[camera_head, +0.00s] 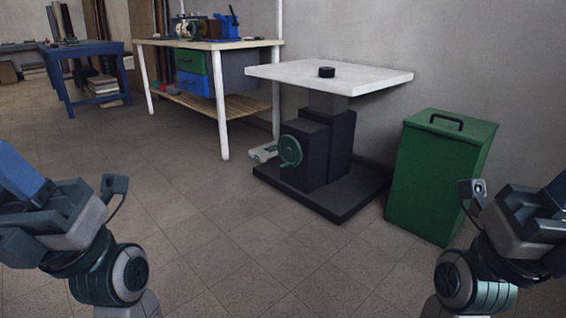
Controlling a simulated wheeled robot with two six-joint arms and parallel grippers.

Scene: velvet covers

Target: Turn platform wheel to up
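The platform (335,78) is a white flat top on a dark column. The column stands on a dark boxy base (325,195) on the floor near the middle right. A green round wheel (290,151) is mounted on the left side of the base, facing left and toward me. My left gripper (48,215) is at the lower left and my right gripper (522,212) at the lower right. Both are far from the wheel, and their fingertips cannot be made out clearly.
A green bin (441,180) with a black handle stands just right of the platform. A workbench (208,43) with green and blue drawers stands behind left, and a blue table (83,51) farther left. A pale object (263,153) is beside the wheel. The tiled floor in front is clear.

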